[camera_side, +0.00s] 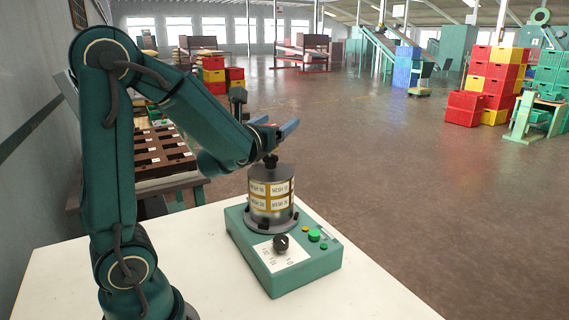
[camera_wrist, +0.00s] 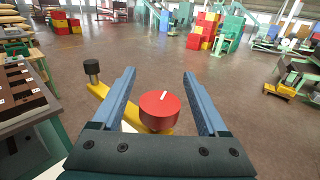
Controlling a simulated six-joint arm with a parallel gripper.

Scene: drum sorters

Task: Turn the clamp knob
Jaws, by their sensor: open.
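A round red knob (camera_wrist: 160,106) with a white line on its top sits on a yellow bar (camera_wrist: 156,129). In the wrist view it lies between the two blue fingers of my gripper (camera_wrist: 158,76), with a gap on each side. My gripper (camera_side: 277,129) is open above the drum (camera_side: 271,190) in the side view, where the knob and bar are mostly hidden behind it. The drum has yellow labels and stands on a green base (camera_side: 295,276). A black dial (camera_side: 280,242) is on the base's white plate.
A green button (camera_side: 314,235) and smaller buttons sit on the base. A black-topped post (camera_wrist: 92,70) rises at the bar's far-left end. The white table (camera_side: 385,300) has bare room around the base. A brown-topped rack (camera_side: 160,150) stands at the left.

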